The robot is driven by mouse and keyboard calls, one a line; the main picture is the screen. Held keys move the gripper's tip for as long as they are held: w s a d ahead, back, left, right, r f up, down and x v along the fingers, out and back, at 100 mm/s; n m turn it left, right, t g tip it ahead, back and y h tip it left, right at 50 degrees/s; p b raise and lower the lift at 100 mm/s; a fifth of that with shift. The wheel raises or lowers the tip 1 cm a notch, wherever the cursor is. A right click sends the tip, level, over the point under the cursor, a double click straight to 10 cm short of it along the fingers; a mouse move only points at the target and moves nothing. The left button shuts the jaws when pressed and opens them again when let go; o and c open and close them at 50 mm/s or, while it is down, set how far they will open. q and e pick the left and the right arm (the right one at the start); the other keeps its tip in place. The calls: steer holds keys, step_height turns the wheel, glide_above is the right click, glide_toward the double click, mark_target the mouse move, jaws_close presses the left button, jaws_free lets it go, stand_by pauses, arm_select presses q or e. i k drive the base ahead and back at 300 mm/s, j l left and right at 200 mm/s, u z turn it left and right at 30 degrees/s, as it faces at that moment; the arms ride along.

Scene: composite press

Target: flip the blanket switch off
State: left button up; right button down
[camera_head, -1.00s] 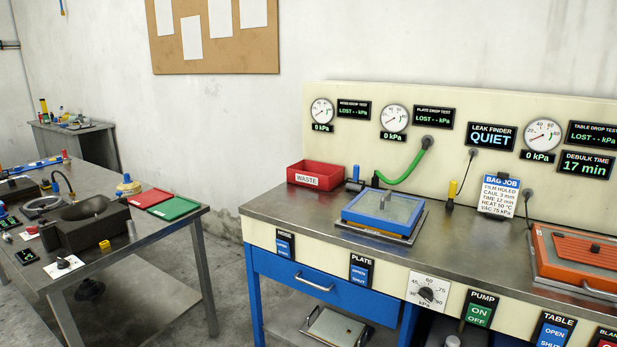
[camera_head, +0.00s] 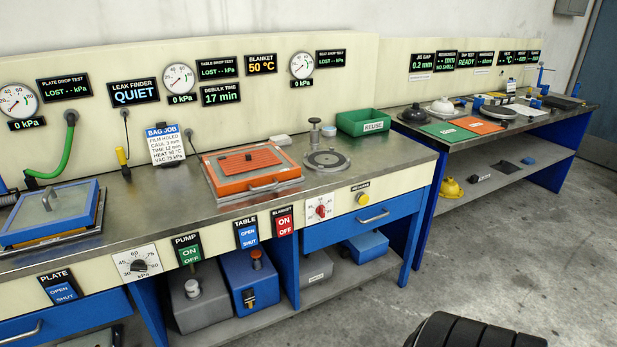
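The blanket switch (camera_head: 284,222) is a red rocker marked ON and OFF under a black BLANKET label. It sits on the cream front panel of the bench, right of the blue TABLE switch (camera_head: 247,234). Which way the rocker is tipped is too small to tell. The BLANKET display (camera_head: 261,64) on the back panel reads 50 °C. An orange framed heater table (camera_head: 250,170) lies on the bench above the switch. Neither of my grippers is in view.
The green PUMP switch (camera_head: 188,250), a kPa dial (camera_head: 136,263) and a red-knobbed dial (camera_head: 320,210) share the front panel. A drawer handle (camera_head: 374,216) sticks out at right. A green REUSE bin (camera_head: 364,122) stands on the bench.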

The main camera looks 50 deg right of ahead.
mark_target(283, 224)
steer(key=z, duration=1.5)
